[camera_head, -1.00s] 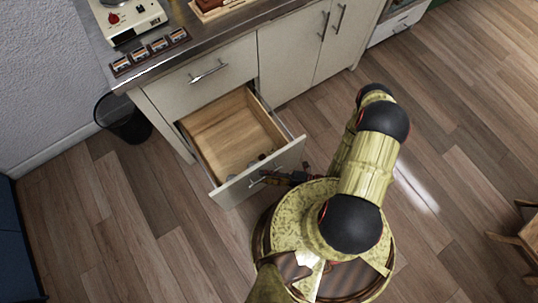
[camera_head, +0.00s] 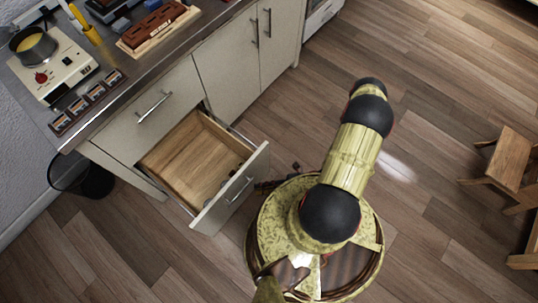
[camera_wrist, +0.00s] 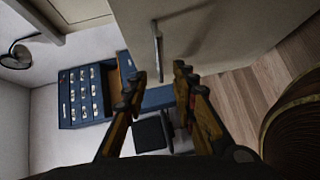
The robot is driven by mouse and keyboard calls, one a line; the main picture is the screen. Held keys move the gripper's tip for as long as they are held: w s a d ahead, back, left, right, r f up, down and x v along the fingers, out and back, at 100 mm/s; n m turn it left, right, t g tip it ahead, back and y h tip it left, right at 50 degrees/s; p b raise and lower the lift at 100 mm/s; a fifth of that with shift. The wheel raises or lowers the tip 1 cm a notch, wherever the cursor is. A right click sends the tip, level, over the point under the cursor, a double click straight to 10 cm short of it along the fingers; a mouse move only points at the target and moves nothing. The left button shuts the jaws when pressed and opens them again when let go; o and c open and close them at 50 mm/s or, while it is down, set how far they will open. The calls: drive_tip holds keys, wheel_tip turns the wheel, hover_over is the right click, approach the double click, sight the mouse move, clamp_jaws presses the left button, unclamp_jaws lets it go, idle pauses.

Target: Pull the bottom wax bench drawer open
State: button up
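The bottom wax bench drawer (camera_head: 197,167) stands pulled well out below a shut upper drawer (camera_head: 148,113). Its wooden inside shows, with a few small things near the front right. Its pale front has a metal bar handle (camera_head: 240,189), which also shows in the wrist view (camera_wrist: 157,48). My gripper (camera_wrist: 155,82) is open and empty, with the handle ahead of the gap between its fingertips. In the head view my gripper (camera_head: 266,187) is small and dark, just right of the handle and seemingly clear of it.
The bench top (camera_head: 112,108) holds a hot plate with a pot (camera_head: 36,46), small tins and a wooden block. A dark bin (camera_head: 84,177) stands left of the bench. A wooden stool (camera_head: 505,160) is at the right.

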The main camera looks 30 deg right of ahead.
drive_tip(key=shift+v, duration=1.55)
